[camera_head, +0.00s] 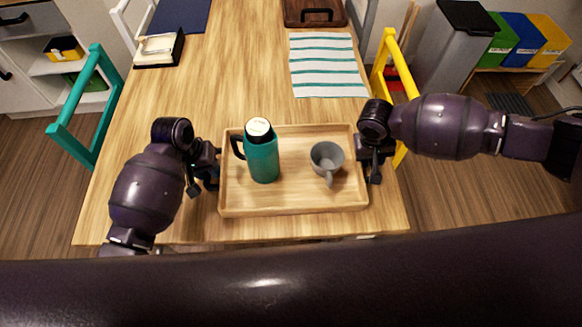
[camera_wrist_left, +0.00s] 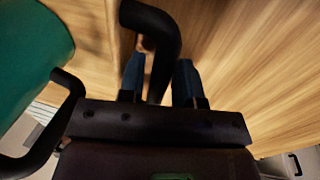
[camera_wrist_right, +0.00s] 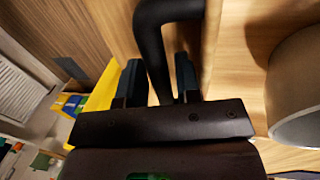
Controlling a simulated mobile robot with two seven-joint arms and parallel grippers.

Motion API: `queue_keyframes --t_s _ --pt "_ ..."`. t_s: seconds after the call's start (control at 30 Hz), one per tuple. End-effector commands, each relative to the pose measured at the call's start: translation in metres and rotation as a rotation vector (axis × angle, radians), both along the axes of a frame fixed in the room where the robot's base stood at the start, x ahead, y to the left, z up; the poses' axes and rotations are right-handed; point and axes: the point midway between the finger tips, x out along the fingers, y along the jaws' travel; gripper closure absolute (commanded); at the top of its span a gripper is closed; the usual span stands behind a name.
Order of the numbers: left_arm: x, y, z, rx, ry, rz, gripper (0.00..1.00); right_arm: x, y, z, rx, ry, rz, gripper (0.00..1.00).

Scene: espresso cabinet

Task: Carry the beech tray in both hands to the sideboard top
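The beech tray (camera_head: 293,209) lies flat on the wooden table near its front edge, with a black handle at each end. A teal flask (camera_head: 263,158) with a black handle stands upright in its left half. A grey cup (camera_head: 326,158) stands in its right half. My left gripper (camera_head: 207,168) is at the tray's left end, its fingers on either side of the left handle (camera_wrist_left: 157,30) and apparently shut on it. My right gripper (camera_head: 372,163) is at the right end, its fingers likewise on either side of the right handle (camera_wrist_right: 152,35).
A striped cloth (camera_head: 327,65) and a dark brown tray (camera_head: 314,12) lie farther back on the table. A teal chair (camera_head: 90,105) stands at the left and a yellow chair (camera_head: 389,62) at the right.

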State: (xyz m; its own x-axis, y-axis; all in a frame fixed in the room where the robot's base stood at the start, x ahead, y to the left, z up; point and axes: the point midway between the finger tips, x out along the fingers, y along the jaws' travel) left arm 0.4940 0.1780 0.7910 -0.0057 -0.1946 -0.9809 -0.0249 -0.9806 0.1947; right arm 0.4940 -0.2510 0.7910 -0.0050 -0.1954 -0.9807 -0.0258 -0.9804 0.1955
Motion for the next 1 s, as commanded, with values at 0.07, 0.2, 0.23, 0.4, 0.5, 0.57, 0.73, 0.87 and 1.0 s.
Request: queue_keyframes --t_s 0.07,0.2,0.23,0.4,0.5,0.57,0.73,0.87,1.0 --pt "-0.0001 -0.0006 -0.0026 0.0 0.0 0.0 0.69 0.0 -0.0004 -0.0026 0.0 0.0 0.0 0.69" --pt "-0.0001 -0.0009 -0.0035 0.0 0.0 -0.001 0.69 -0.0001 -0.0005 -0.0036 0.001 -0.001 0.001 0.69" --pt "0.0 -0.0009 -0.0035 0.0 0.0 -0.001 0.69 -0.0002 -0.0005 -0.0035 0.001 0.0 0.001 0.69" --pt "0.0 -0.0008 -0.0032 0.0 0.0 -0.001 0.75 -0.0003 -0.0005 -0.0034 0.001 0.0 0.001 0.75" --pt "0.0 -0.0008 -0.0031 0.0 0.0 -0.001 0.9 -0.0003 -0.0005 -0.0034 0.001 0.0 0.001 0.9" --pt "0.0 -0.0008 -0.0031 0.0 0.0 -0.001 0.99 -0.0003 -0.0004 -0.0033 0.001 0.0 0.001 0.99" --pt "0.0001 -0.0008 -0.003 0.0 0.0 -0.001 1.0 -0.0003 -0.0004 -0.0033 0.0 0.0 0.001 1.0" --pt "0.0001 -0.0007 -0.0029 0.0 0.0 -0.001 1.0 -0.0003 -0.0005 -0.0032 0.0 0.0 0.001 1.0" --pt "0.0011 -0.001 -0.0014 -0.001 -0.004 -0.001 1.0 0.0008 -0.0002 -0.002 0.001 -0.002 0.0 1.0"
